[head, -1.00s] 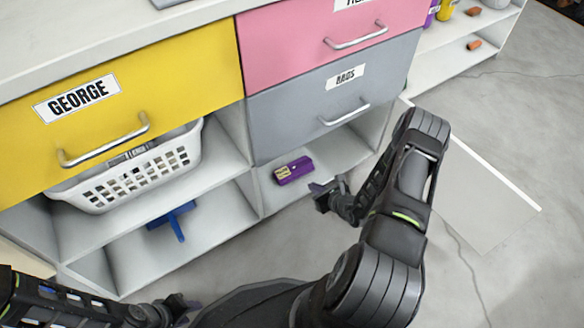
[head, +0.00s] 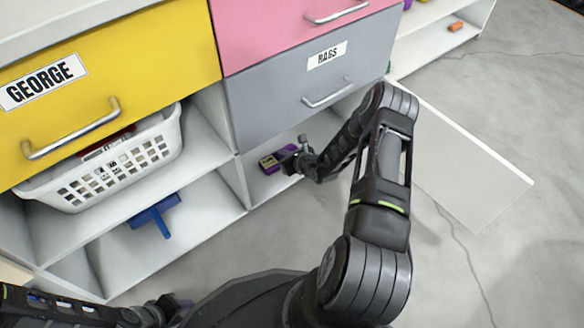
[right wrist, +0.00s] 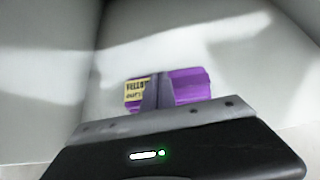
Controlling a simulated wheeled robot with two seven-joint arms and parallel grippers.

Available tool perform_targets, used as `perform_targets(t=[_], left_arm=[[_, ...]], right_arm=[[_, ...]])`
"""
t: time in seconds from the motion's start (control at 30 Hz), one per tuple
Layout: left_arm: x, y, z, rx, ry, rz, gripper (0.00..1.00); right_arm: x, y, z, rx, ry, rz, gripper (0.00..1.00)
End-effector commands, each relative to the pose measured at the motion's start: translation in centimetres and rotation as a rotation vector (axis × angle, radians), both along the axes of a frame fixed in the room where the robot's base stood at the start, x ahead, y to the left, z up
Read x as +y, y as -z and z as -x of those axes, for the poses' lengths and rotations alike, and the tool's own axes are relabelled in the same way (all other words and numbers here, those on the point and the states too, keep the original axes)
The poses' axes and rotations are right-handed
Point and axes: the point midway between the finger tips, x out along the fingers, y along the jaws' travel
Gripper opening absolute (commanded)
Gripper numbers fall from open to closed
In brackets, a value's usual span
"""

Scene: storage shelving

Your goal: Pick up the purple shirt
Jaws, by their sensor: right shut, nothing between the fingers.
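A purple item with a yellow printed label (head: 268,163) lies on the bottom shelf under the grey drawer. It looks like a small box or packet; I cannot make out a shirt. It also shows in the right wrist view (right wrist: 190,86), behind my fingers. My right gripper (head: 290,160) reaches into that compartment and overlaps the item's right end in the head view. In the right wrist view the fingers (right wrist: 158,93) are together, with nothing between them, in front of the item's middle. My left gripper (head: 180,304) is low at the bottom left, away from the shelves; its jaws are unclear.
A grey drawer (head: 275,105) hangs just above the compartment. A white divider (head: 234,180) stands to its left. A white basket (head: 105,165) and a blue T-shaped thing (head: 155,213) sit on shelves further left. A flat pale panel (head: 455,165) lies right of my arm.

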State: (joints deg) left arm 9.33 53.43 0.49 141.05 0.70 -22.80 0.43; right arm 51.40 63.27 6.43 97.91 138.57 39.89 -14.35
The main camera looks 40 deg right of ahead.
Motion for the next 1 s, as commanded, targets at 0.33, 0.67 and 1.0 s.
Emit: perform_targets(t=[0.33, 0.67, 1.0], left_arm=[[0.1, 1.7, -0.3, -0.002, -0.002, 0.004, 0.36], [0.1, 1.6, -0.3, -0.001, -0.002, 0.004, 0.36], [0.0, -1.5, 0.2, 0.002, 0.002, 0.0, 0.36]], right_arm=[[0.0, 1.7, -1.3, 0.003, 0.001, -0.001, 0.0], [0.0, 2.0, -0.9, 0.012, 0.002, -0.003, 0.0], [0.3, 1.8, 5.3, 0.023, 0.003, -0.008, 0.0]])
